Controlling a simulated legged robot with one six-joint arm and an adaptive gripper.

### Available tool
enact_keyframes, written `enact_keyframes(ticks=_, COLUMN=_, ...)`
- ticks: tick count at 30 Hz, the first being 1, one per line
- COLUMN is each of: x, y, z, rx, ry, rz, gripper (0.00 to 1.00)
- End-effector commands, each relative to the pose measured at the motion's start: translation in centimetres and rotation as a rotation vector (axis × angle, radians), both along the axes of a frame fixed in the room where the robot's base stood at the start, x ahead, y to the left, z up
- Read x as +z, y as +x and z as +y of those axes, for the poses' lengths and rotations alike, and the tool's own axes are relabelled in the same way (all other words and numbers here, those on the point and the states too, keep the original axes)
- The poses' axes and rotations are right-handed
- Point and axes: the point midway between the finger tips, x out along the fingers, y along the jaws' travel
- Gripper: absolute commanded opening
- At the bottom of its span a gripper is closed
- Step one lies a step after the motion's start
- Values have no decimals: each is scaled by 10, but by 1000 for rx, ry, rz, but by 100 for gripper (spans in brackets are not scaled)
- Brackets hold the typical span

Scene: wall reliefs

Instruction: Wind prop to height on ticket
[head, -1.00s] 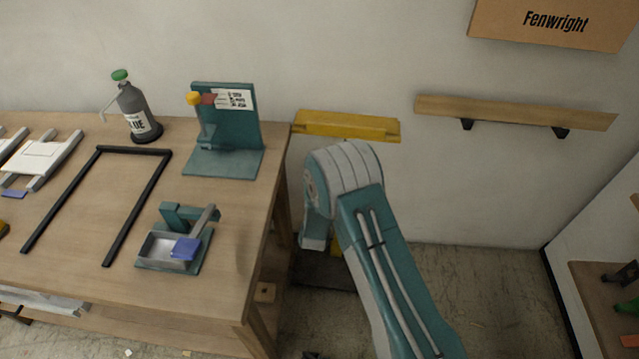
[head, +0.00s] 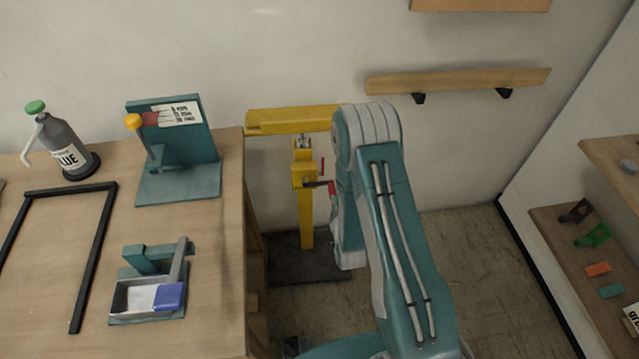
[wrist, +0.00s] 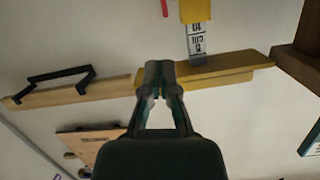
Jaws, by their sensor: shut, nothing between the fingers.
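The yellow prop stands on the floor beside the workbench. It has a top beam (head: 285,121), an upright post (head: 306,220) on a dark base plate (head: 300,262), and a collar (head: 304,176) with a crank (head: 318,184). A red part by the crank is partly covered by my arm. The wrist view shows the beam (wrist: 220,68) and a numbered scale strip (wrist: 196,40) on the post. A white ticket (head: 176,115) with small printed lines hangs on a teal stand; I cannot read it. My gripper (wrist: 160,66) is shut and empty, overlapping the beam in that view.
The workbench (head: 215,290) holds a glue bottle (head: 66,147), a black frame (head: 98,240) and a teal fixture with a tray (head: 130,298). A wall shelf (head: 460,80) and a side shelf (head: 570,270) are at right. Floor between is open.

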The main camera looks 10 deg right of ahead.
Motion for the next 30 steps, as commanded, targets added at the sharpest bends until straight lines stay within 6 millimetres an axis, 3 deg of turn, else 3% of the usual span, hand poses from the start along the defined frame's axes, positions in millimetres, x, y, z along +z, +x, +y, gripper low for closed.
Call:
enact_keyframes(ticks=3, x=-1, y=-15, z=-17, rx=0, ry=6, rz=7, gripper=0)
enact_keyframes(ticks=7, x=-2, y=-14, z=-23, rx=1, ry=12, rz=6, gripper=0)
enact_keyframes(ticks=11, x=-6, y=3, z=-21, rx=2, ry=9, rz=5, gripper=0)
enact_keyframes(ticks=24, x=-26, y=83, z=-16, rx=3, ry=2, rz=6, gripper=0)
enact_keyframes(ticks=30, x=-55, y=80, z=-15, rx=2, ry=6, rz=10, gripper=0)
